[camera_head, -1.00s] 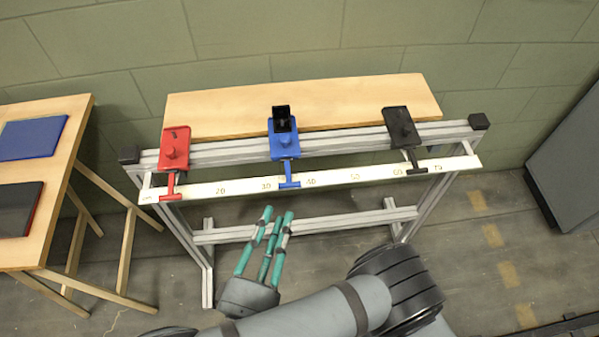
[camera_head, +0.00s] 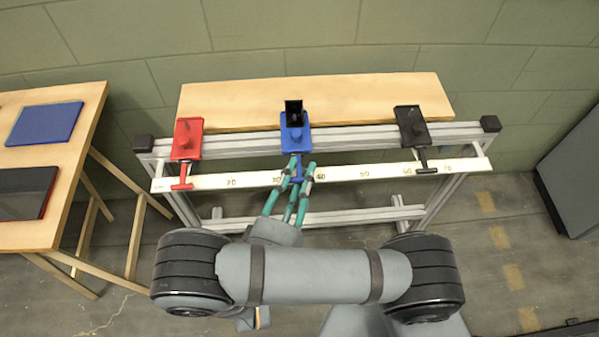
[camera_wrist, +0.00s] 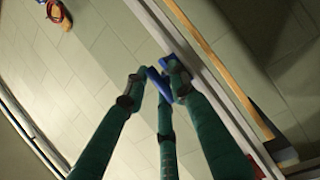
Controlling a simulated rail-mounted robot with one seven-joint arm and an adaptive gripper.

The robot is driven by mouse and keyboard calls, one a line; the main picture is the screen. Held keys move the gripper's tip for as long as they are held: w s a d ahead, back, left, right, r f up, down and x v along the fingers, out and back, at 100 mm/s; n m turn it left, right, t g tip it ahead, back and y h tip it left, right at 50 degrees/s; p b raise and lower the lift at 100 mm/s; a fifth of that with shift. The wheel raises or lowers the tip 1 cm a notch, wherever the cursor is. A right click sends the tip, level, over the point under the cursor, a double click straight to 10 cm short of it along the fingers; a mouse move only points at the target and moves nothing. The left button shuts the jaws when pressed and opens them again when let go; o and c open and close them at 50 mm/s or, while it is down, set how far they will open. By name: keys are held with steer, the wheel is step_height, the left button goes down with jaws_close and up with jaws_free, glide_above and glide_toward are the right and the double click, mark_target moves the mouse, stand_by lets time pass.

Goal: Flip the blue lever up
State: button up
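The blue lever (camera_head: 299,174) hangs down from its blue mount (camera_head: 296,138) at the middle of the rail, its T-shaped handle low in front of the white scale strip. My gripper (camera_head: 300,172) has three green fingers and is at the handle, reaching up from below. Its fingertips are spread apart on both sides of the handle, partly hiding it. In the wrist view the blue handle (camera_wrist: 158,84) lies between the separated fingertips (camera_wrist: 157,82). I cannot tell whether any finger touches it.
A red lever mount (camera_head: 187,138) is at the left of the rail and a black one (camera_head: 412,127) at the right, both handles hanging down. A wooden board (camera_head: 365,98) lies behind. A wooden table (camera_head: 72,190) with blue and dark panels stands at left.

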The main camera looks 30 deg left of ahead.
steer(key=shift+c, duration=0.9)
steer(key=c, duration=0.4)
jaws_close()
